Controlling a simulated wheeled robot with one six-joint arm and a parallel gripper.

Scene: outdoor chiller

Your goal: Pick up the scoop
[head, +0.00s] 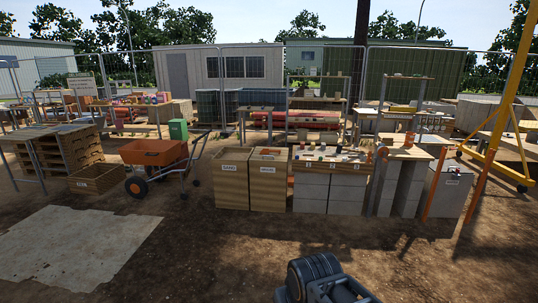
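I cannot make out a scoop for certain at this distance. Two tall wooden bins stand side by side ahead, a left bin labelled SAND (231,192) and a right bin (268,193) whose label is too small to read surely. Beside them is a grey block-fronted counter (330,188) with several small objects on top, too small to name. A dark grey part of my arm shows at the bottom edge, well short of the bins and counter. My gripper (343,290) seems to be at its end, but its fingers are not clear.
An orange wheeled cart (155,155) and a low wooden crate (97,178) stand left. A pale flat sheet (75,248) lies on the dirt. A yellow frame (503,90) rises at right. Open ground lies before the bins. Benches and mesh fencing are behind.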

